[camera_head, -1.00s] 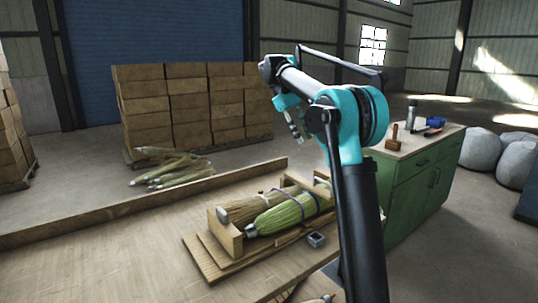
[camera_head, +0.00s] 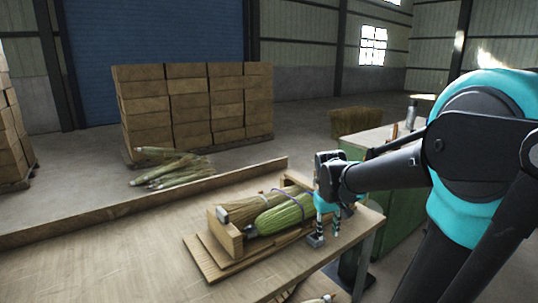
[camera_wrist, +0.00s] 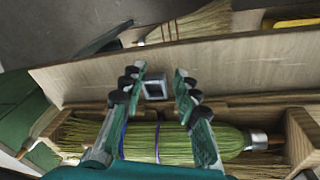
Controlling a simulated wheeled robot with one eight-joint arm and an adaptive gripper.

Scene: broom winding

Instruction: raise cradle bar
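The wooden cradle (camera_head: 228,238) stands on the workbench, with a green-bristled broom and a tan one lying in it. A purple band wraps the green broom (camera_head: 278,216), which also shows in the wrist view (camera_wrist: 175,143). A small grey square metal piece, possibly the bar's handle (camera_head: 316,240), sits at the cradle's near side. My gripper (camera_head: 326,232) points down over it. In the wrist view, the fingers of my gripper (camera_wrist: 158,85) are spread on either side of the hollow square piece (camera_wrist: 154,87), with gaps showing. The bar itself is not clearly distinguishable.
A long wooden rail (camera_head: 150,203) edges the bench at the back. Loose broom bundles (camera_head: 172,169) lie beyond it, before stacked cartons (camera_head: 193,105). A green cabinet (camera_head: 400,208) stands at right, partly behind my arm. The bench's left side is clear.

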